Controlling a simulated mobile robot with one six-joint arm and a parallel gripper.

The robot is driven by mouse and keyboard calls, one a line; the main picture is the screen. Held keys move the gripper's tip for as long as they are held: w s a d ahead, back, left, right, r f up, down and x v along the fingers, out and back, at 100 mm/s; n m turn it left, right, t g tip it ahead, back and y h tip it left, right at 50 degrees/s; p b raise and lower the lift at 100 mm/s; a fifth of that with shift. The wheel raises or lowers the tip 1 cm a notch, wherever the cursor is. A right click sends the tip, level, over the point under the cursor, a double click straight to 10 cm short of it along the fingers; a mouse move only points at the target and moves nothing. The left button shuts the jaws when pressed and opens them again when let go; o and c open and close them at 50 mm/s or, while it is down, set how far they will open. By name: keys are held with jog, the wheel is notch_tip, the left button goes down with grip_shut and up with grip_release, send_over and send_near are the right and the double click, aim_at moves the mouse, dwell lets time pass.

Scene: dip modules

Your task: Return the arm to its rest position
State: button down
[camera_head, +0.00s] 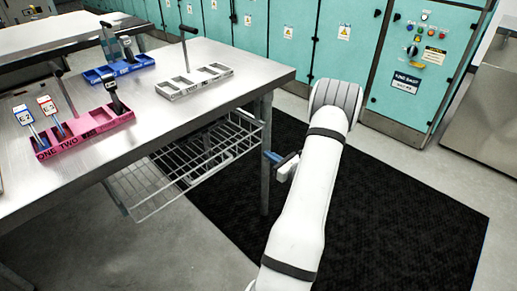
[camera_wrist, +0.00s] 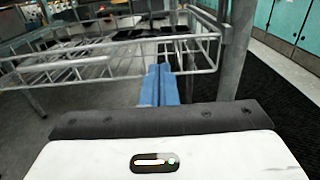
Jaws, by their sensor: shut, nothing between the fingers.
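My white arm (camera_head: 305,205) reaches up from the bottom of the head view, over the floor to the right of the table. My gripper (camera_head: 270,157) shows as small blue fingers at the arm's left side, low beside the table leg. In the wrist view the blue fingers of my gripper (camera_wrist: 158,85) lie together, with nothing between them. They point toward the wire shelf (camera_wrist: 90,60) under the table and look apart from it; the exact gap is hard to tell.
The steel table (camera_head: 150,110) holds a pink tray (camera_head: 85,138), a blue tray (camera_head: 95,76) and a grey tray (camera_head: 170,92). The table leg (camera_head: 265,160) stands close to my gripper. Teal cabinets (camera_head: 350,35) line the back. The black mat (camera_head: 410,215) is clear at right.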

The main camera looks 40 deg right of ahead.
jog(key=shift+s, duration=1.45)
jog(key=w+a+r+n+g+y+p, duration=0.2)
jog(key=a+r+n+g+y, duration=0.15)
jog(key=a+r+n, duration=0.35)
jog(key=w+a+r+n+g+y+p, duration=0.25)
jog(key=a+r+y, duration=0.25)
jog(key=a, duration=0.4)
jog(key=s+a+r+n+g+p, duration=0.1)
jog(key=s+a+r+n+g, duration=0.2)
jog(key=a, duration=0.4)
jog(key=a+r+n+g+p, duration=0.1)
jog(key=a+r+n+g, duration=0.25)
jog(key=a+n, duration=0.2)
jog(key=s+a+r+n+g+h+p, duration=0.1)
jog(key=s+a+r+n+h+p, duration=0.3)
jog(key=s+r+n, duration=0.3)
jog(key=s+a+r+n+g+h+p, duration=0.2)
jog(key=s+a+r+n+h+p, duration=0.2)
jog(key=s+r+n, duration=0.4)
jog(key=shift+a+r+n+h, duration=0.25)
jog(key=shift+a+n+h, duration=0.6)
jog(key=shift+n+h, duration=0.25)
